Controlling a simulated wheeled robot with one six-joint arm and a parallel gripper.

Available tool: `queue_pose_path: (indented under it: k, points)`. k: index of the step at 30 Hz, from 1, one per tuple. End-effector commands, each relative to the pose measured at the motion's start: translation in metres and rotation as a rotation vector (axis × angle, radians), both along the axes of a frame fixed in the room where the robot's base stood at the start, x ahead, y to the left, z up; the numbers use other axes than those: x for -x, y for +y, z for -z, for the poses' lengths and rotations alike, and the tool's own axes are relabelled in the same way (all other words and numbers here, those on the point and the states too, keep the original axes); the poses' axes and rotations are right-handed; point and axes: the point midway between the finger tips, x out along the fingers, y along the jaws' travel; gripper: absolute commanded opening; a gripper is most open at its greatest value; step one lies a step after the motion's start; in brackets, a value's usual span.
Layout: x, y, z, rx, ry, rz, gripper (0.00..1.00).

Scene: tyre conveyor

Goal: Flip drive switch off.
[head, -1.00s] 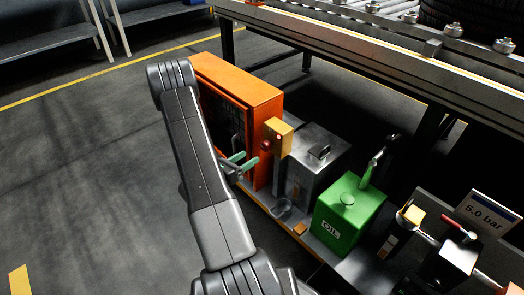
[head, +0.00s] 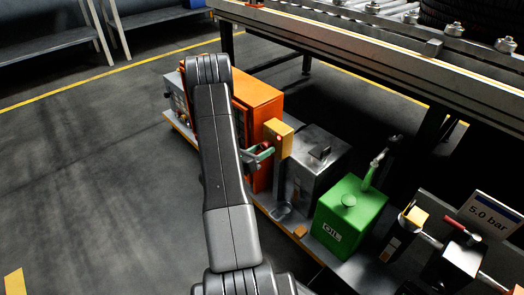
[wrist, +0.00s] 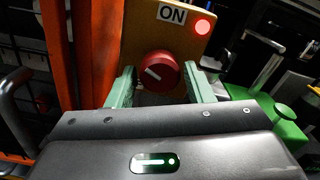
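The drive switch is a yellow box (head: 284,133) on a post beside the orange cabinet. In the wrist view its yellow face (wrist: 140,50) carries an "ON" label (wrist: 172,14), a lit red lamp (wrist: 202,27) and a round red knob (wrist: 158,72) with a slanted white mark. My gripper (wrist: 159,84) is open, its two green fingers on either side of the knob. I cannot tell whether they touch it. In the head view my gripper (head: 262,153) is at the box's left side, and the knob is mostly hidden there.
The orange cabinet (head: 257,95) stands close behind the switch. A grey metal box (head: 315,165) and a green oil can (head: 348,215) with a spout stand to the right. Open floor (head: 80,170) lies to the left.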

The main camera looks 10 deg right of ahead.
Motion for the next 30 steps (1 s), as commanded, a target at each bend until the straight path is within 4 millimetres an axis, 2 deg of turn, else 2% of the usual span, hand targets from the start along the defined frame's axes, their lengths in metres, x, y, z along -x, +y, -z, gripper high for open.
queue_pose_path:
  k: [1,4,5,11,24,30]
  points:
    - [0.0001,0.0001,0.0001,0.000,0.000,0.000,0.37]
    - [0.0001,0.0001,0.0001,0.000,0.000,0.000,0.17]
    - [0.0002,0.0001,0.0002,0.000,0.000,0.000,0.14]
    - [0.0003,0.0001,-0.0016,0.025,0.040,0.000,0.14]
    - [0.0010,-0.0002,-0.0016,0.245,0.372,-0.001,0.14]
    - [0.0010,-0.0002,0.0000,0.266,0.403,-0.001,0.14]
